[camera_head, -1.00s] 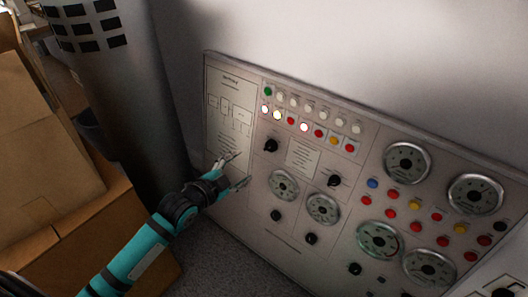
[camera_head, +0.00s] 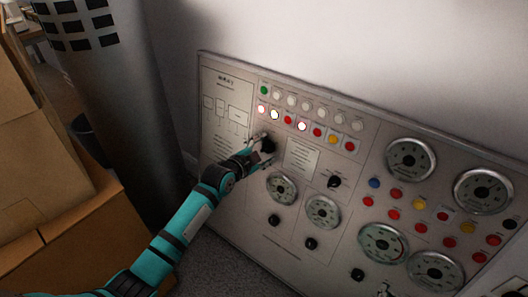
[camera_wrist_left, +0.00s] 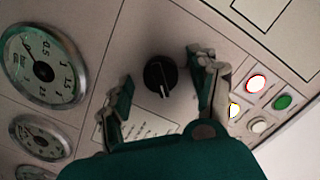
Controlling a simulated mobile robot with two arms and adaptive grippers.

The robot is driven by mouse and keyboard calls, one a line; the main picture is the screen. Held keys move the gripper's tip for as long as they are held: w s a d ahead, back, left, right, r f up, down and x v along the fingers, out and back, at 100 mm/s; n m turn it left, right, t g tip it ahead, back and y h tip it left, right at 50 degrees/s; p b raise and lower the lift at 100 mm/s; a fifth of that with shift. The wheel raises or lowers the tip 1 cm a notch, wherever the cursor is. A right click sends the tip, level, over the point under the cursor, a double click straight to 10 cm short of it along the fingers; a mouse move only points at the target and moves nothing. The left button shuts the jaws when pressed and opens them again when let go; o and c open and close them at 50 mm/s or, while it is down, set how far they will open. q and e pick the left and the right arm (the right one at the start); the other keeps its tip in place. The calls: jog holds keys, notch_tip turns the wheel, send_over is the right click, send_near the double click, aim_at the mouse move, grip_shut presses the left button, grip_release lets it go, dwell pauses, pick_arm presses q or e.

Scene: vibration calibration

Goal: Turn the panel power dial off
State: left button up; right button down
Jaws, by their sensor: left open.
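The black power dial (camera_head: 268,145) is at the upper left of the upright control panel (camera_head: 222,128), below the coloured lamps. My left gripper (camera_head: 265,147) is at this dial, its fingers open on either side of it. In the left wrist view the dial (camera_wrist_left: 160,75) shows between the two spread fingers of the gripper (camera_wrist_left: 160,70), with visible gaps on both sides. Its white pointer line points down in that picture. The fingers do not appear to touch the dial. My right gripper is not in view.
Round gauges (camera_head: 282,188) and other black knobs (camera_head: 334,181) sit below and right of the dial. Lit lamps (camera_head: 274,115) are just above it. Cardboard boxes (camera_head: 75,235) and a grey cylinder (camera_head: 125,100) stand at the left.

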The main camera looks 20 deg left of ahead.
pick_arm(q)
jog(key=shift+w, duration=0.1)
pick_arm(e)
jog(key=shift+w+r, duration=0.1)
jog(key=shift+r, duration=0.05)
pick_arm(q)
jog(key=shift+c, duration=0.2)
jog(key=c, duration=1.1)
jog(key=n+p, duration=0.3)
jog(key=shift+r, duration=0.2)
jog(key=shift+f+n+g+h+p, duration=0.1)
jog(key=shift+n+g+h+p, duration=0.3)
jog(key=shift+n, duration=0.8)
jog(key=n, duration=0.2)
jog(key=shift+n, duration=0.3)
jog(key=n, duration=0.4)
jog(key=shift+f+h, duration=0.1)
jog(key=shift+h, duration=0.3)
jog(key=shift+n+h+b, duration=0.4)
jog(key=shift+n, duration=1.8)
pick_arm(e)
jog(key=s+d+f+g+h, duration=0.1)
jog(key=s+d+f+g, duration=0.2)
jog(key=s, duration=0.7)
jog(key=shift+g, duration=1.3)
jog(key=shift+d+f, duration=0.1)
